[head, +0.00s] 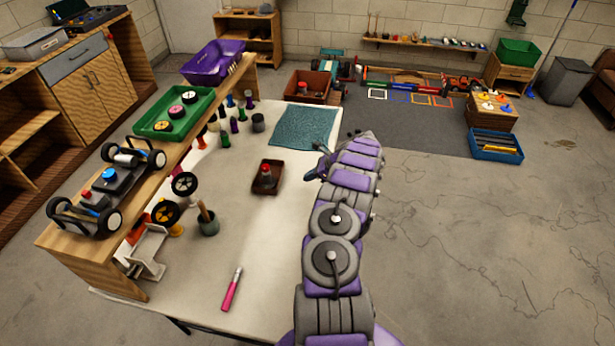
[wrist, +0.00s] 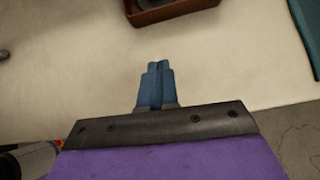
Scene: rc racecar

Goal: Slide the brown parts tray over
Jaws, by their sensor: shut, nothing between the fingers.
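The brown parts tray (head: 268,188) sits on the white table (head: 250,260), with a dark, red-topped item in it. In the wrist view, part of the tray (wrist: 178,14) shows at the top edge, with a dark item inside. My gripper (wrist: 159,66) has blue fingers that are shut together and empty. It is above the table, apart from the tray, with the tray beyond the fingertips. In the head view, my gripper (head: 312,174) is to the right of the tray, partly hidden by my arm.
A teal cloth (head: 304,127) lies behind the tray. A pink marker (head: 232,289) lies near the table's front. The tabletop around the brown tray is mostly clear.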

